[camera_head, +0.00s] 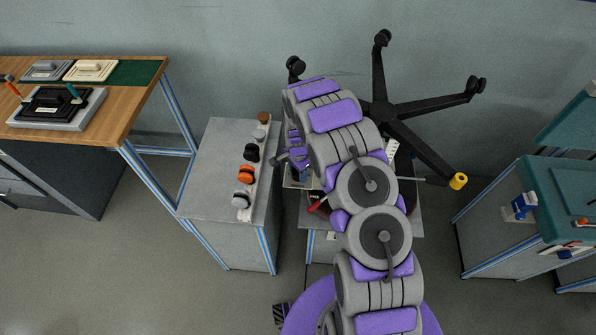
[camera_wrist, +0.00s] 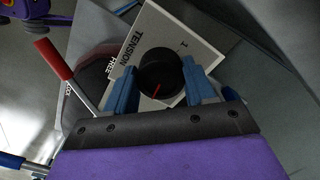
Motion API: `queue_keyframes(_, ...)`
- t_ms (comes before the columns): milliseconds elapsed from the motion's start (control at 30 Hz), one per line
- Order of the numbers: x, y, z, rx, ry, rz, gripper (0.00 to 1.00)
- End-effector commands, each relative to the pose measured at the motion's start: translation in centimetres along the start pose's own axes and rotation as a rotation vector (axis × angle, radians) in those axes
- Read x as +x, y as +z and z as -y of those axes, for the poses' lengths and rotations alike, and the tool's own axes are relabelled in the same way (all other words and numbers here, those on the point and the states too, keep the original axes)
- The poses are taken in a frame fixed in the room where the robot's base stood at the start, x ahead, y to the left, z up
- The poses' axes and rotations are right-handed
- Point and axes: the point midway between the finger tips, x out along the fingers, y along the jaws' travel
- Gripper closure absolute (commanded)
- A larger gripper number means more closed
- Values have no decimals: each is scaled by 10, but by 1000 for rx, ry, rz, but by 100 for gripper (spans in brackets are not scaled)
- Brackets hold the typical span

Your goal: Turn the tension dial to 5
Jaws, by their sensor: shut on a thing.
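The tension dial (camera_wrist: 160,70) is a round black knob with a red pointer line, on a pale panel (camera_wrist: 146,24) marked TENSION. Its red line points down and left in the wrist view. A "1" is printed above and right of the knob; the 5 mark cannot be made out. My gripper (camera_wrist: 158,77) has its blue fingers on both sides of the knob, shut on it. In the head view my arm hides the dial and most of the panel.
A red-handled lever (camera_wrist: 54,60) stands left of the panel. A grey cabinet (camera_head: 222,165) with several knobs stands left; a wooden bench (camera_head: 130,115) is farther left.

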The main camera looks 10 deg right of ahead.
Motion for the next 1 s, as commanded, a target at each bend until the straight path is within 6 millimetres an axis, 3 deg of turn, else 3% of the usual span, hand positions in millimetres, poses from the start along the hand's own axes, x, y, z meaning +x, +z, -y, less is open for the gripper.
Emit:
queue_keyframes(467, -2, -1, 3, 16, -7, -3, 76)
queue_keyframes(500, -2, -1, 3, 16, -7, -3, 45)
queue_keyframes(767, -1, 0, 2, 15, -4, -2, 20)
queue_keyframes(1000, -1, 0, 1, 15, -2, -1, 20)
